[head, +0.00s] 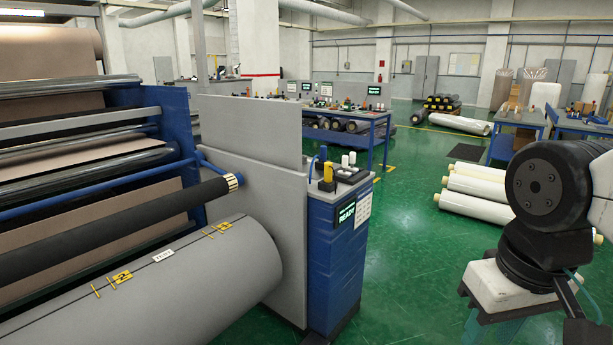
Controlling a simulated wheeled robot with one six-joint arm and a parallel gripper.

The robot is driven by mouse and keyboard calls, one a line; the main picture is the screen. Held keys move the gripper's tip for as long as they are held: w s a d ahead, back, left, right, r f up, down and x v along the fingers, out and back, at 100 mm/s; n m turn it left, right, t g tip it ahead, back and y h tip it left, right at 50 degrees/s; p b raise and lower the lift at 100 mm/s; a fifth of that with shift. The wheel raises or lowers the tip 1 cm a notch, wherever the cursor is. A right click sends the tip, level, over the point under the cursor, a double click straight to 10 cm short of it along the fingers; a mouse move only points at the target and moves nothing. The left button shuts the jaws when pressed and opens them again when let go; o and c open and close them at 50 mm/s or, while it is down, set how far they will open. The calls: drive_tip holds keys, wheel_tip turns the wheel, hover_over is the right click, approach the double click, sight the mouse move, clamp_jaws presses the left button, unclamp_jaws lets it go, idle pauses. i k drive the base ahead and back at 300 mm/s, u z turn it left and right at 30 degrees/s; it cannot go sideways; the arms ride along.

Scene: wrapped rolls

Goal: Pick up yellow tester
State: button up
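A small yellow device (328,173), which looks like the yellow tester, stands upright on top of the blue control cabinet (333,255). It has a dark base or holder, and fine details are too small to make out. Right behind it are a blue-and-yellow item (323,154) and small white cylinders (348,160). My gripper is not in view; only thick dark joints of my arm show at the right edge, well apart from the cabinet.
A large machine with a grey roll (170,290) fills the left. A grey panel (250,133) stands beside the cabinet. A blue workbench (376,135) is behind it. White wrapped rolls (474,188) lie on the right. Green floor (410,255) is clear between cabinet and arm.

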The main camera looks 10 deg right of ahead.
sight(328, 171)
drive_tip(key=z, duration=0.65)
drive_tip(key=i, duration=0.8)
drive_tip(key=z, duration=0.5)
drive_tip(key=i, duration=0.85)
drive_tip(key=u, duration=0.1)
